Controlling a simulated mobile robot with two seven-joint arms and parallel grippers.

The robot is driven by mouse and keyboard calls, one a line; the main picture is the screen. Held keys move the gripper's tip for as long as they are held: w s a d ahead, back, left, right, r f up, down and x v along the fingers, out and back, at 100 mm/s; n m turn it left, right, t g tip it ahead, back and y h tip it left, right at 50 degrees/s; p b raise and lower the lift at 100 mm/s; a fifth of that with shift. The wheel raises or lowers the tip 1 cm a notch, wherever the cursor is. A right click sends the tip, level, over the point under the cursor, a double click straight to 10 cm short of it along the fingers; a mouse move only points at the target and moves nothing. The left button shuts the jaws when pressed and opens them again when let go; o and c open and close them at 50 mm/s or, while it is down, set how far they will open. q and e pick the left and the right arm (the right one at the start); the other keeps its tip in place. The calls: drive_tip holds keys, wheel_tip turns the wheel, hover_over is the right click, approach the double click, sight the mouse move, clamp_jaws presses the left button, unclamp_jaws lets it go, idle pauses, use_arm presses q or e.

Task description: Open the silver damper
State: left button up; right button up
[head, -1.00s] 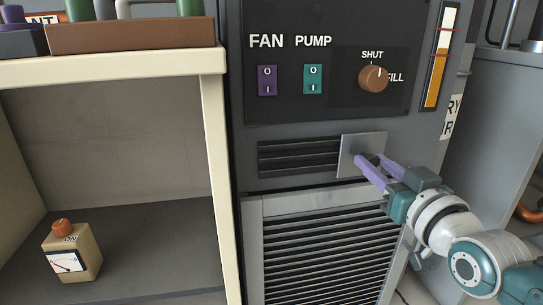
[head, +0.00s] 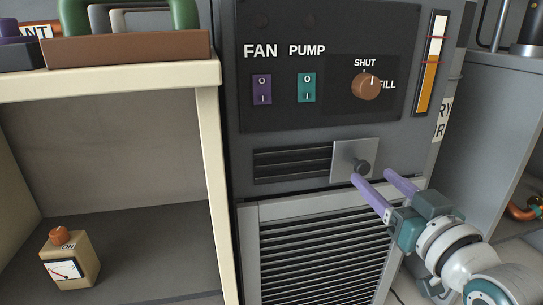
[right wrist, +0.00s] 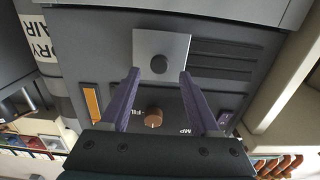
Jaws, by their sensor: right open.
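The silver damper (head: 343,148) is a flat square plate with a dark round knob (head: 362,166). It sits at the right end of the dark slotted vent (head: 290,163), whose slots show uncovered to its left. My right gripper (head: 371,176) has two purple fingers, open and empty, just in front of and below the knob. In the right wrist view, the damper (right wrist: 145,45) and knob (right wrist: 159,64) appear just beyond the fingertips (right wrist: 159,73), the knob lined up between them. No contact shows. My left gripper is not in view.
Above the vent, the panel carries a purple FAN switch (head: 262,89), a teal PUMP switch (head: 307,87) and a brown dial (head: 366,86). A louvred grille (head: 320,250) lies below. A cream shelf (head: 208,160) with a small meter box (head: 70,265) stands left.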

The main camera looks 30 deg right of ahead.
drive_tip(key=p+v, duration=0.1)
drive_tip(key=v, duration=0.5)
drive_tip(key=shift+s+r, duration=0.1)
drive_tip(key=s+a+r+n+g+y+p, duration=0.1)
drive_tip(key=a+r+n+g+y+p, duration=0.3)
drive_tip(key=r+p, duration=0.65)
drive_tip(key=s+a+r+m+g+p, duration=0.1)
drive_tip(key=a+r+g+p, duration=0.2)
drive_tip(key=a+r+p, duration=0.7)
drive_tip(key=s+r+n+g+p, duration=0.1)
drive_tip(key=s+r+g+p, duration=0.2)
drive_tip(key=s+r+p, duration=0.65)
drive_tip(key=s+r+n+g+p, duration=0.1)
drive_tip(key=s+r+g+p, duration=0.3)
drive_tip(key=r+p, duration=1)
wheel_tip(320, 180, up, 31)
drive_tip(key=p, duration=3.4)
drive_tip(key=shift+a+y+p, duration=0.2)
drive_tip(key=shift+y+p, duration=0.1)
drive_tip(key=shift+p, duration=0.1)
